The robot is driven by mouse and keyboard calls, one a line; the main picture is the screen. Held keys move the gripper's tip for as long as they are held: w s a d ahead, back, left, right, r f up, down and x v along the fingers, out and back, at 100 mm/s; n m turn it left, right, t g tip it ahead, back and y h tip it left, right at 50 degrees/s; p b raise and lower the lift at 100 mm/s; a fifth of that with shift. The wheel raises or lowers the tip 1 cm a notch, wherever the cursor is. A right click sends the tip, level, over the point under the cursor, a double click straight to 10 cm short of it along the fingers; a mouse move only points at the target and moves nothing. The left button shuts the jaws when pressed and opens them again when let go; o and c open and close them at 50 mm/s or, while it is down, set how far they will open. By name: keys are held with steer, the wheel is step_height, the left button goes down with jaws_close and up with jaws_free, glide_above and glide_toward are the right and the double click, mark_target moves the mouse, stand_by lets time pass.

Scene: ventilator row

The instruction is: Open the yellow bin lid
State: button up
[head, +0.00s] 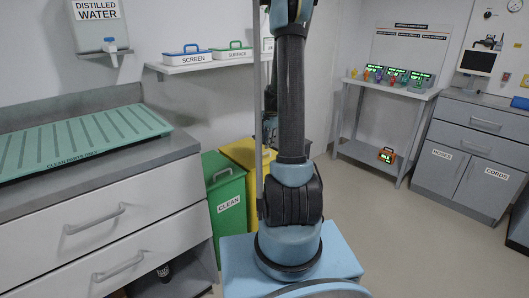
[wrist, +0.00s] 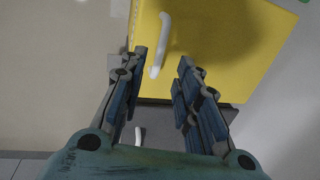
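The yellow bin (head: 240,151) stands beside the green bin in the head view, largely hidden behind my arm. In the wrist view, its yellow lid (wrist: 232,45) fills the upper middle and right, with a pale bar handle (wrist: 163,42) near its left edge. My gripper (wrist: 163,58) is open, its two fingers apart. The handle's lower end shows in the gap between the fingertips, closer to the left finger. Whether the fingers touch the lid or handle cannot be told.
The green bin (head: 226,195) labelled CLEAN stands left of the yellow bin, by a drawer cabinet (head: 85,235). A wall shelf (head: 205,63) with boxes is above. Another pale handle (wrist: 138,135) shows between the fingers. Open floor (head: 400,245) lies to the right, before a display table (head: 390,88).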

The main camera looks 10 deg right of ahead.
mark_target(265, 153)
steer(key=shift+w+a+f, duration=0.1)
steer(key=shift+w+f, duration=0.05)
steer(key=shift+f, duration=0.8)
steer(key=shift+w+a+f, duration=0.1)
steer(key=shift+w+f, duration=0.1)
steer(key=shift+f, duration=0.8)
steer(key=shift+w+a+f, duration=0.1)
steer(key=shift+w+f, duration=0.05)
steer(key=shift+f, duration=0.8)
steer(key=shift+c, duration=0.6)
jaws_close()
